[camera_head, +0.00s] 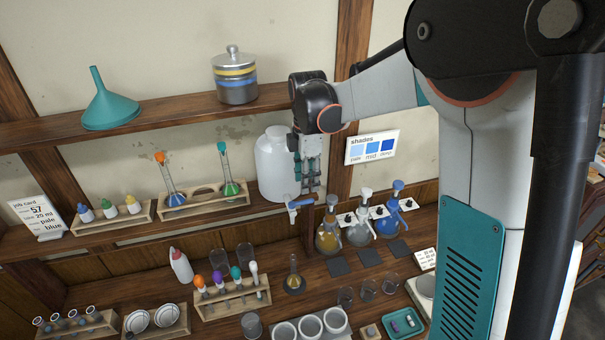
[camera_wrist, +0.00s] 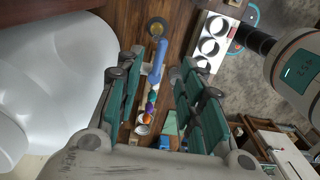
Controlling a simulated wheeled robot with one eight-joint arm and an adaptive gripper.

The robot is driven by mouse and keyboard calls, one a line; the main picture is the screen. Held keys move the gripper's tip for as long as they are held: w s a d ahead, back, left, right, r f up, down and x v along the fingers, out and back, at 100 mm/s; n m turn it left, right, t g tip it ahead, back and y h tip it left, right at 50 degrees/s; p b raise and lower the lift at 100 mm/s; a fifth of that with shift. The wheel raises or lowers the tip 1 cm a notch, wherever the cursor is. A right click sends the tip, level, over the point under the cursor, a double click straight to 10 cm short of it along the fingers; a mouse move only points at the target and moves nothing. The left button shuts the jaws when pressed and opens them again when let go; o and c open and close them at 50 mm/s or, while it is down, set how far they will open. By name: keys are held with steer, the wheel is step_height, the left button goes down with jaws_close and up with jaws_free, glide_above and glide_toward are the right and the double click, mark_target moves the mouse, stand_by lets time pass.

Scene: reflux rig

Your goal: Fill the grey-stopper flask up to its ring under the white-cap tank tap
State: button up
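The white tank (camera_head: 275,165) stands on the shelf; its top is white. Its tap (camera_head: 298,203) has a blue lever, which also shows in the wrist view (camera_wrist: 158,58). My gripper (camera_head: 308,178) points down at the tank's right side, just above the tap. In the wrist view its fingers (camera_wrist: 160,68) are apart, with the blue lever beyond and between them and a gap on each side. A small long-necked flask (camera_head: 293,282) stands on the bench below the tap, with a dark base and amber tint. I cannot make out a grey stopper or its ring.
A rack (camera_head: 205,203) on the shelf holds two stoppered flasks. A rack of coloured-top tubes (camera_head: 232,300) is left of the small flask, and a white block with round openings (camera_head: 310,325) is in front.

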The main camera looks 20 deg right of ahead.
mark_target(306, 201)
step_height(306, 201, down, 8)
steer(key=b, duration=0.4)
steer(key=shift+f, duration=0.25)
steer(key=shift+c, duration=0.2)
steer(key=shift+r, duration=0.15)
jaws_close()
